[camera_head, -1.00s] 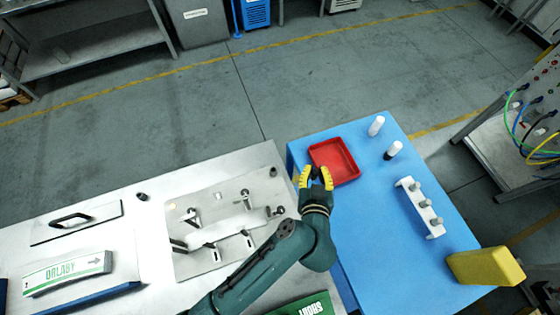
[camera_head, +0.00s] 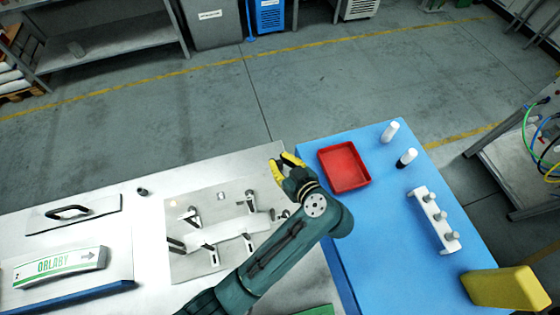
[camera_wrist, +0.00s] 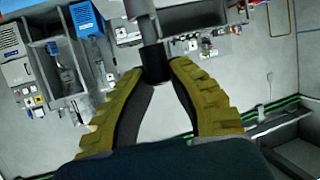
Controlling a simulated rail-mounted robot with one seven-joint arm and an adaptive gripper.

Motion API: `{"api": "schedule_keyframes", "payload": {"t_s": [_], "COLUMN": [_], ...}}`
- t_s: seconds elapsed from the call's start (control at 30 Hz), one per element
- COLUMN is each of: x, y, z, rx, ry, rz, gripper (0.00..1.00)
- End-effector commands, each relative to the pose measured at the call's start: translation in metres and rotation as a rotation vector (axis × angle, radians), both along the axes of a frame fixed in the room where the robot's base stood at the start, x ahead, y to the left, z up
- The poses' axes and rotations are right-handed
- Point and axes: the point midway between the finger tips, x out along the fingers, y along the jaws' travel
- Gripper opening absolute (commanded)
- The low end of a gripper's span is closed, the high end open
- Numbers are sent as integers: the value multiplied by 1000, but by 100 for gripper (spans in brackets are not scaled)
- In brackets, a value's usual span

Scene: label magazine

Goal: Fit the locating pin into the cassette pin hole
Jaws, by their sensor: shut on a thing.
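My gripper (camera_head: 283,168) is raised near the back right corner of the white bench, left of the red tray. In the wrist view its yellow ribbed fingers (camera_wrist: 155,72) close on a dark grey cylindrical pin (camera_wrist: 148,28) that points away from the palm. The pin is too small to make out in the head view. A metal fixture plate (camera_head: 193,263) with posts and clamps lies on the bench, left of and below my gripper, partly hidden by my arm. A white curved part marked ORLABY (camera_head: 58,268) lies further left. I cannot make out the cassette pin hole.
The blue table (camera_head: 385,245) on the right holds the red tray (camera_head: 345,187), two white bottles (camera_head: 390,132), a white rack (camera_head: 432,215) with grey pegs, and a yellow block (camera_head: 503,288). A panel with a black handle (camera_head: 70,212) lies at the bench's left.

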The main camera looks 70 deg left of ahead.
Motion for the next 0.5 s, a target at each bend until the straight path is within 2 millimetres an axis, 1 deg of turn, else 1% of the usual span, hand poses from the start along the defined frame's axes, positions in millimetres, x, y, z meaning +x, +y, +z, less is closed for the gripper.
{"api": "schedule_keyframes", "payload": {"t_s": [0.17,0.3,0.33,0.4,0.43,0.5], "x": [0,0,0,0,0,0], "y": [0,0,0,0,0,0], "z": [1,-4,-3,-2,-2,-2], "rx": [0,0,0,0,0,0], "ry": [-1,0,0,0,0,0], "rz": [-1,-1,-1,-1,-1,-1], "gripper": [0,0,24,38,41,41]}}
